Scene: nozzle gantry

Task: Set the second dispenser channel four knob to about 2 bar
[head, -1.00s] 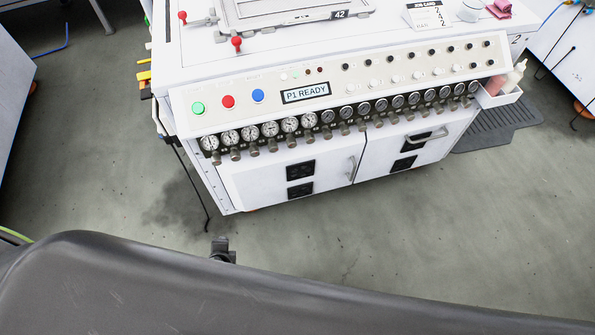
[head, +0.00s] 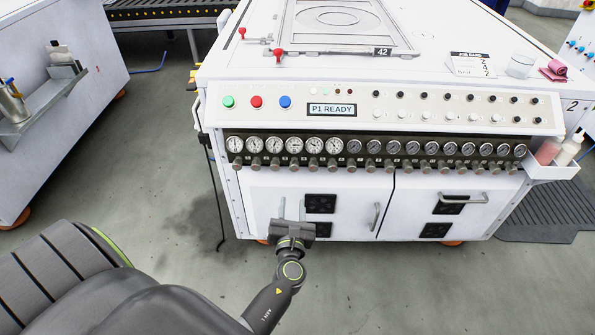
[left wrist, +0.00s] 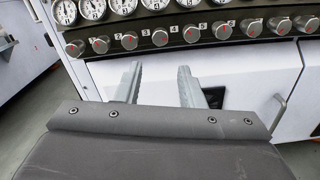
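The white dispenser cabinet (head: 270,190) carries a row of gauges (head: 315,145) above a row of small knobs (head: 333,163) on a dark strip. Which knob each number belongs to is unclear, and the gauge needles are too small to read. My left gripper (head: 292,210) is open and empty, below the knob row in front of the left door. Its two fingers (left wrist: 157,84) stand apart, touching no knob. My right gripper is not in view.
Door handles (head: 376,217) stick out from the cabinet front. Green, red and blue buttons (head: 257,102) and a "P1 READY" display (head: 332,109) sit above the gauges. A side tray with bottles (head: 552,168) hangs at the right. Floor is clear in front.

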